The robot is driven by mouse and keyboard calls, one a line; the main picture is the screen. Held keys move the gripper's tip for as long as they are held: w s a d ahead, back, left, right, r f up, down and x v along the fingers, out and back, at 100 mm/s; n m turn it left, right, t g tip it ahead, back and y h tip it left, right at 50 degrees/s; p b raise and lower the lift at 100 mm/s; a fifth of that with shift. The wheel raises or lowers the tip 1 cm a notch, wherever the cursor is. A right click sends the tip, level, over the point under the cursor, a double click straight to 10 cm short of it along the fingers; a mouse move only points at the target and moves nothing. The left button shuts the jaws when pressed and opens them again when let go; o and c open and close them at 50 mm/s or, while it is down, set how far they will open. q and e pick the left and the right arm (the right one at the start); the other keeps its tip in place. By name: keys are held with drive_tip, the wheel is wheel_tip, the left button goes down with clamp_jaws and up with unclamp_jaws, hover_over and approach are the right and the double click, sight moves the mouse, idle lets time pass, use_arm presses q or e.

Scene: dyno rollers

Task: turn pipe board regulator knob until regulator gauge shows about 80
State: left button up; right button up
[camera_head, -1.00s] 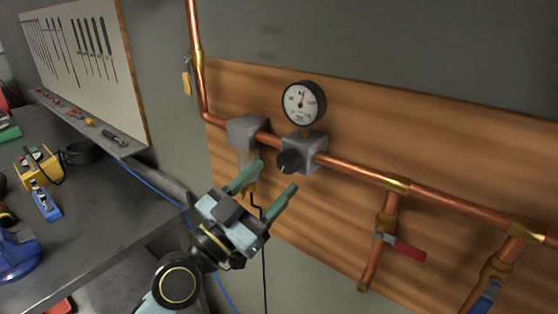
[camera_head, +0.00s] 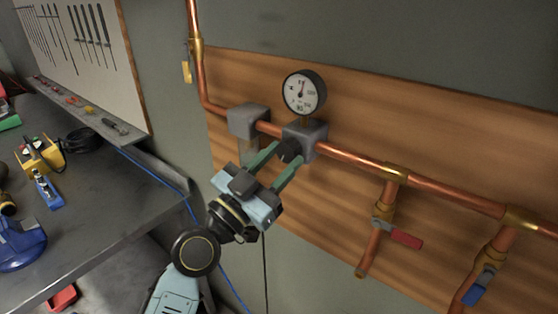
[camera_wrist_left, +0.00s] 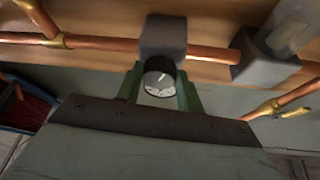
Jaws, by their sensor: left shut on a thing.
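The black regulator knob (camera_head: 289,149) sticks out of the grey regulator block (camera_head: 308,138) on the copper pipe. The round white regulator gauge (camera_head: 303,92) stands above the block; its needle points roughly upward, and its numbers are too small to read surely. My left gripper (camera_head: 283,160) has its green fingers on both sides of the knob and is shut on it. In the left wrist view the knob (camera_wrist_left: 159,77) sits between the fingers, its pale marked face toward the camera, against the grey block (camera_wrist_left: 163,36). My right gripper is not in view.
A second grey block (camera_head: 248,121) with a clear bowl sits left of the regulator. Valves with a red handle (camera_head: 406,239) and a blue handle (camera_head: 478,288) hang at the right. A cluttered workbench (camera_head: 100,210) stands at the left.

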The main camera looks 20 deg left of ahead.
use_arm(q)
drive_tip(key=shift+n, duration=0.4)
drive_tip(key=n+y+p, duration=0.1)
drive_tip(key=n+t+y+p, duration=0.1)
drive_tip(key=n, duration=0.1)
drive_tip(key=n+p, duration=0.1)
drive_tip(key=n, duration=0.1)
drive_tip(key=shift+s+d+r+y, duration=0.15)
drive_tip(key=shift+d+y, duration=0.1)
drive_tip(key=shift+y, duration=0.15)
drive_tip(key=n+y+p, duration=0.2)
drive_tip(key=n, duration=0.1)
drive_tip(key=n+t+y+p, duration=0.1)
drive_tip(key=n+y+p, duration=0.1)
drive_tip(key=n+p, duration=0.1)
drive_tip(key=shift+d+n, duration=0.2)
drive_tip(key=shift+n, duration=0.5)
drive_tip(key=o, duration=1)
